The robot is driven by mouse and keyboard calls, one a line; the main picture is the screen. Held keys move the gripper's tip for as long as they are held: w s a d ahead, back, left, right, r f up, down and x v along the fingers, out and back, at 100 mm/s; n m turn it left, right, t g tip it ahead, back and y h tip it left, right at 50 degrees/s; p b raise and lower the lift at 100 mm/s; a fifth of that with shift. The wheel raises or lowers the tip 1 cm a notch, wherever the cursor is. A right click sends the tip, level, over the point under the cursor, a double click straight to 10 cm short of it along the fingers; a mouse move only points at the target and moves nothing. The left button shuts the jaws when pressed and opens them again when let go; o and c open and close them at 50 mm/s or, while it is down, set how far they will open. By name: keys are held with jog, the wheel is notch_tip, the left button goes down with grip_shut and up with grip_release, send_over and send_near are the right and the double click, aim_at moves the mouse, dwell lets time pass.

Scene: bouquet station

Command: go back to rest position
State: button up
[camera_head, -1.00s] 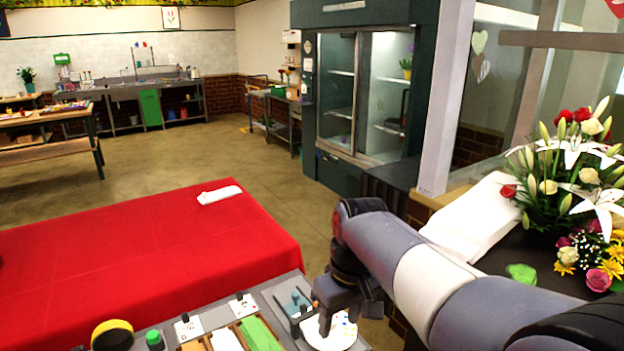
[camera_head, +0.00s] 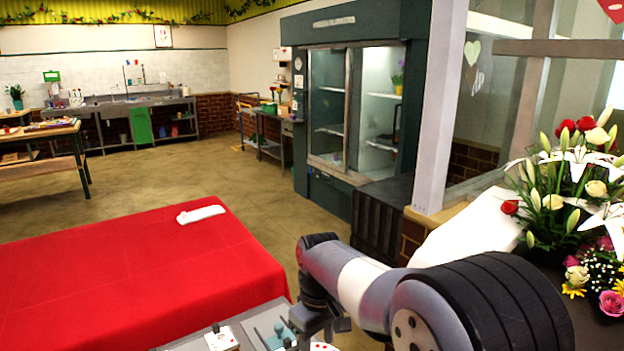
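My arm reaches in from the lower right. My gripper (camera_head: 312,318) is dark and points down at the bottom edge of the view, over the right part of a grey worktop (camera_head: 184,344). Its fingertips are small, dark and partly cut off, so I cannot tell whether it is open or shut. No held object is visible in it. A small teal item (camera_head: 283,333) lies on the worktop just left of the gripper. Part of a white round item (camera_head: 322,347) shows below it.
A red-covered table (camera_head: 120,275) with a folded white cloth (camera_head: 201,214) is on the left. A flower bouquet (camera_head: 570,190) stands close on the right. A glass-door cooler (camera_head: 345,110) is behind. Open floor (camera_head: 150,180) lies between the table and back counters.

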notch_tip(320, 180, down, 4)
jog(key=shift+s+r, duration=0.1)
jog(key=shift+r, duration=0.05)
jog(key=shift+r+m, duration=0.1)
jog(key=shift+m, duration=0.4)
jog(key=m+p, duration=0.1)
jog(key=m, duration=0.3)
jog(key=m+p, duration=0.1)
jog(key=m, duration=0.3)
